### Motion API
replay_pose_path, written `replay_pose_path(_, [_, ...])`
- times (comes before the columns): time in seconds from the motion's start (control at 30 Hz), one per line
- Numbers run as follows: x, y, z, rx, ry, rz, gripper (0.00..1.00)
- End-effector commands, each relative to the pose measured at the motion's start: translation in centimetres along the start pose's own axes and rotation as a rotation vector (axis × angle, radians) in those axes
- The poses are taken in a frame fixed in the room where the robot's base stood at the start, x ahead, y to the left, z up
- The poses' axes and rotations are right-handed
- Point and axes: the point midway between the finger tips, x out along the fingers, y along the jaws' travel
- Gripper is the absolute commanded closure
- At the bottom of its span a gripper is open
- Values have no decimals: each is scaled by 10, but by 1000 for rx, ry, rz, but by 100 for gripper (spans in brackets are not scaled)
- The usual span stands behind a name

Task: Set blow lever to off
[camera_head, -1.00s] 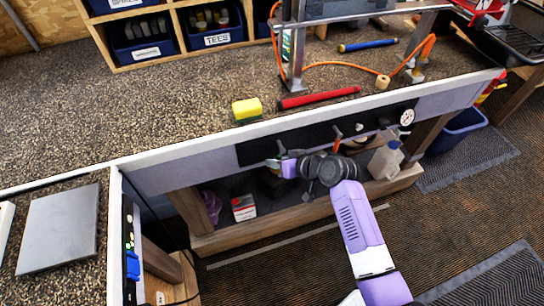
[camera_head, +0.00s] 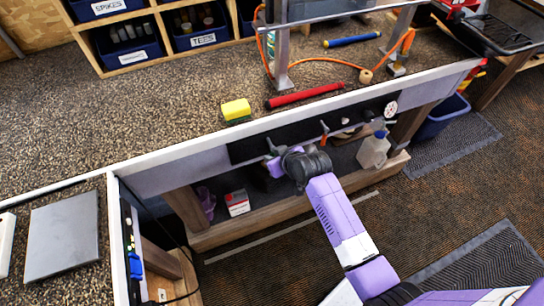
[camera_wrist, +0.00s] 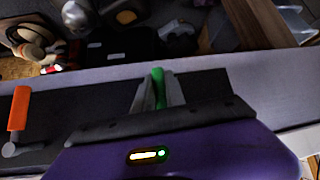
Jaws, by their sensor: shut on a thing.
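A green lever (camera_wrist: 158,88) stands between the two grey fingers of my gripper (camera_wrist: 158,92) in the wrist view. The fingers are shut on it, in front of the black panel strip (camera_wrist: 215,86). In the head view my gripper (camera_head: 272,157) is at the panel's left part, and hides the green lever there. An orange lever (camera_head: 324,130) is on the panel to the right of my gripper in the head view. It shows at the left in the wrist view (camera_wrist: 18,110), apart from my fingers. I cannot read any label telling which lever is blow.
A dial (camera_head: 391,109) is at the panel's right end. A white bottle (camera_head: 373,151) and a red-and-white box (camera_head: 237,202) stand on the shelf below.

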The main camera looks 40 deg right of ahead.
Motion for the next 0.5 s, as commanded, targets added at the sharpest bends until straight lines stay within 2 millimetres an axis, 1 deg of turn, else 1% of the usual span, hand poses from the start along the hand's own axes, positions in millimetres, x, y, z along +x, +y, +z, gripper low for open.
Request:
replay_pose_path(0.17, [0, 1, 2, -3, -5, 2, 100])
replay_pose_path(0.2, [0, 1, 2, -3, -5, 2, 83])
replay_pose_path(0.27, [0, 1, 2, -2, -5, 2, 71])
replay_pose_path(0.3, [0, 1, 2, -2, -4, 2, 63])
replay_pose_path(0.5, [0, 1, 1, -1, -2, 1, 63])
